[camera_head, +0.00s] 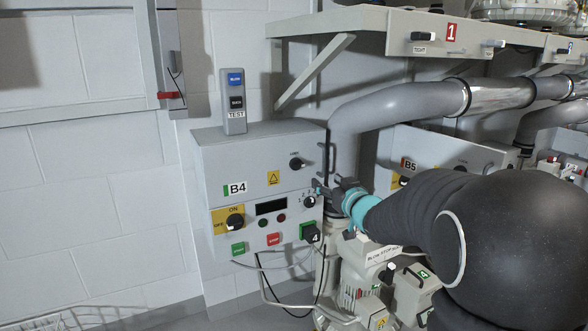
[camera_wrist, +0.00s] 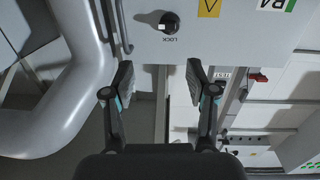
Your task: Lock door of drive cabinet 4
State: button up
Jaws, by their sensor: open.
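Drive cabinet 4 (camera_head: 222,160) is the grey box labelled B4 on the left wall. Its door lock is a small black knob (camera_head: 297,163) with a LOCK label, near the upper right of the front. In the wrist view the picture is upside down and the knob (camera_wrist: 169,22) sits at the top centre. Its white mark is on the left there. My gripper (camera_head: 318,187) is at the cabinet's right edge, lower than the knob in the head view. In the wrist view my gripper (camera_wrist: 160,78) is open and empty, with the knob beyond the fingertips, apart from them.
A dark vertical handle (camera_head: 327,165) runs along the cabinet's right edge. A thick grey pipe (camera_head: 350,120) stands just right of it. A shelf (camera_head: 375,20) is above, with a diagonal bracket. A blue and black TEST box (camera_head: 234,105) stands on top. Cabinet B5 (camera_head: 440,150) is behind, to the right.

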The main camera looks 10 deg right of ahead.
aim_at(300, 165)
jog(key=shift+n+y, duration=0.3)
jog(key=shift+y, duration=0.4)
jog(key=p+x, duration=0.1)
jog(key=x, duration=1.4)
jog(key=shift+f, duration=0.1)
jog(key=shift+c, duration=0.2)
jog(key=shift+s+a, duration=0.1)
jog(key=shift+a, duration=0.05)
jog(key=c, duration=0.8)
jog(key=shift+c, duration=0.7)
